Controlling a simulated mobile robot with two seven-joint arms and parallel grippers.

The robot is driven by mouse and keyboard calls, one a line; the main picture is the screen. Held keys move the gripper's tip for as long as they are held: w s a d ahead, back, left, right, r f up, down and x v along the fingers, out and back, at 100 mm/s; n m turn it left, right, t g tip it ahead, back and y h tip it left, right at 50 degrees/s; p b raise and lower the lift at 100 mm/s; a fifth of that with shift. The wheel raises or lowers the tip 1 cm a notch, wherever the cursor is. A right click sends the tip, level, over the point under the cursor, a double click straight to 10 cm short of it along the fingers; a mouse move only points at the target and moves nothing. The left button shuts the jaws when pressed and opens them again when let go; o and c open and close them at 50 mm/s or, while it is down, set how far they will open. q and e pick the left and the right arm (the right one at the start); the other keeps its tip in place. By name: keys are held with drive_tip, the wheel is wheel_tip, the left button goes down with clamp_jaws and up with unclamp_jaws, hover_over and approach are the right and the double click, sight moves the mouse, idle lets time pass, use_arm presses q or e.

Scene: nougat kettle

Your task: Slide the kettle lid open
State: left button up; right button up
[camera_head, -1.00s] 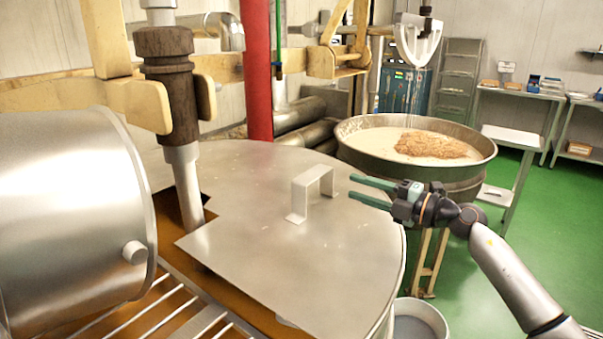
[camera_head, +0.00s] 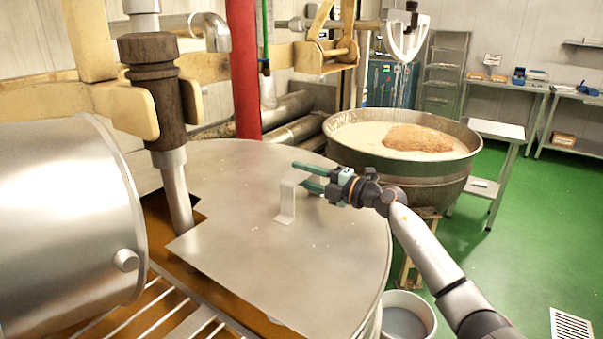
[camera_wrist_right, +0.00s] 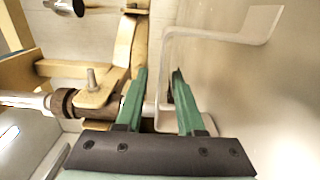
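The kettle lid (camera_head: 250,240) is a flat grey metal plate covering most of the round kettle, with an open gap at its left edge around the shaft. Its bracket-shaped handle (camera_head: 286,202) stands upright on top. My right gripper (camera_head: 302,175) is at the upper part of the handle, with its green fingers apart. In the right wrist view, the open fingers (camera_wrist_right: 160,72) point toward the handle (camera_wrist_right: 235,36), and one handle leg shows in the gap between them. I cannot tell whether they touch it. My left gripper is out of view.
A brown-and-grey vertical shaft (camera_head: 176,185) passes down through the gap at the left. A large metal drum (camera_head: 65,220) stands close on the left. A red pipe (camera_head: 245,80) rises behind the lid. A wide pan of nougat mix (camera_head: 345,150) and a bucket (camera_head: 425,322) are at right.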

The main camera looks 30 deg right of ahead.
drive_tip(key=shift+w+a, duration=0.15)
drive_tip(key=shift+w, duration=0.05)
clamp_jaws()
idle(1.4)
